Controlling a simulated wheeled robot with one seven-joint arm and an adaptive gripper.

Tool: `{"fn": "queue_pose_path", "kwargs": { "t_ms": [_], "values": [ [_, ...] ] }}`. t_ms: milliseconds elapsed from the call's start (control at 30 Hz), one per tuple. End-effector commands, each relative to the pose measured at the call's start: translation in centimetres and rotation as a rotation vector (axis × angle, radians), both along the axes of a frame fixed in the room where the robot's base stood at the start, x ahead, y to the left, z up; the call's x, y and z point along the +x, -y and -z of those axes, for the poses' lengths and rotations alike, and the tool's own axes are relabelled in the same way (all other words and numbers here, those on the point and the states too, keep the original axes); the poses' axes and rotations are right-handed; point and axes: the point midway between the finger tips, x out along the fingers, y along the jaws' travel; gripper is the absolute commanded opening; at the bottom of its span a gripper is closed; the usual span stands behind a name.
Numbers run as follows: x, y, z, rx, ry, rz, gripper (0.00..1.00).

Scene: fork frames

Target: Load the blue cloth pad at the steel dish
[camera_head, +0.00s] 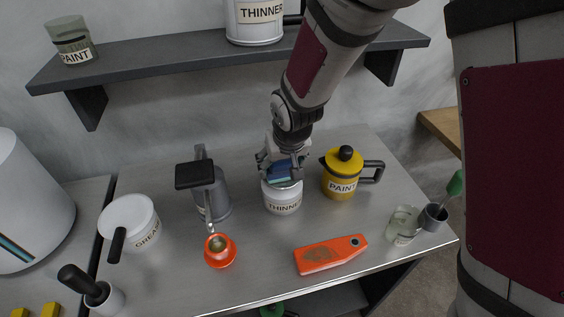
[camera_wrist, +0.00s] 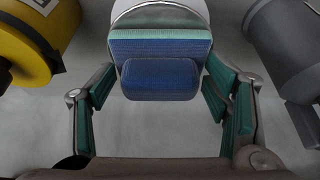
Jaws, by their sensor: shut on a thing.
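My gripper (camera_head: 281,163) is shut on the blue cloth pad (camera_head: 286,173), just above a white pot labelled THINNER (camera_head: 283,205). In the wrist view the pad (camera_wrist: 160,78) is blue with a pale green band and sits between the teal-lined fingers. The pot's pale round rim (camera_wrist: 160,12) shows just behind the pad, and I cannot tell whether they touch. I cannot pick out a steel dish with certainty; the pot under the pad is partly hidden by my gripper.
A yellow PAINT jug (camera_head: 339,184) stands right of the pot, and a grey can (camera_head: 218,205) stands left. An orange round container (camera_head: 220,256) and an orange flat-handled tool (camera_head: 331,254) lie in front. A shelf (camera_head: 170,60) overhangs the back. Bare steel table shows between them.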

Motion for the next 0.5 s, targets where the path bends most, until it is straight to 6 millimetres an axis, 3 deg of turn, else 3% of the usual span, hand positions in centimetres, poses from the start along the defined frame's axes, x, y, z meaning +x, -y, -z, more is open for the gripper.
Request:
{"fn": "queue_pose_path", "kwargs": {
  "t_ms": [300,500],
  "values": [
    [0.0,0.0,-0.1,0.0,-0.001,0.0,0.48],
    [0.0,0.0,-1.4,0.001,0.002,0.001,0.48]
  ]
}}
